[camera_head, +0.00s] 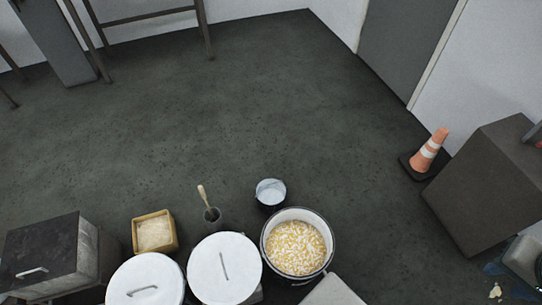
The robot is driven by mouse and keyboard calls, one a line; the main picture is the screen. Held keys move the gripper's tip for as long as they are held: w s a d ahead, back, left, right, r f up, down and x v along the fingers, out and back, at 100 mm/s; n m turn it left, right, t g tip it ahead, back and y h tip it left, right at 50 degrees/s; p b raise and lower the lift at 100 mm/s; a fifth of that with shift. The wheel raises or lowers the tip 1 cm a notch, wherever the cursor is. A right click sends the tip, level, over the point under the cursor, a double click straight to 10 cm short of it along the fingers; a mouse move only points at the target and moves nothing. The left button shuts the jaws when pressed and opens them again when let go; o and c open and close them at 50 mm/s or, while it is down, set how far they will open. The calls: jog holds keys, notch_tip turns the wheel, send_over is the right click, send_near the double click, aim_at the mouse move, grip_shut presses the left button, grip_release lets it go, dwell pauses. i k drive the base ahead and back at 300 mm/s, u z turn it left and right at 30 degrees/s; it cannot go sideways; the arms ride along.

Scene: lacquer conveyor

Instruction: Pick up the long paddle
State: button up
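A pale wooden handle (203,194) sticks up out of a small dark cylindrical holder (213,216) at the lower middle. It leans slightly to the left. Its lower end is hidden inside the holder, so I cannot tell for sure whether it is the long paddle. No other paddle shows clearly. My gripper is not in view.
Close around the holder are a box of pale grains (155,233), two white lids (224,268) (147,281), a small pail (270,192) and a large pot of yellow-white pieces (297,247). A traffic cone (429,151) stands right. The floor beyond (240,105) is clear.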

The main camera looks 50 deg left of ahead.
aim_at(202, 191)
jog(key=z, duration=0.1)
jog(key=i, duration=1.95)
jog(key=u, duration=2.4)
jog(key=i, duration=3.2)
jog(key=u, duration=2.3)
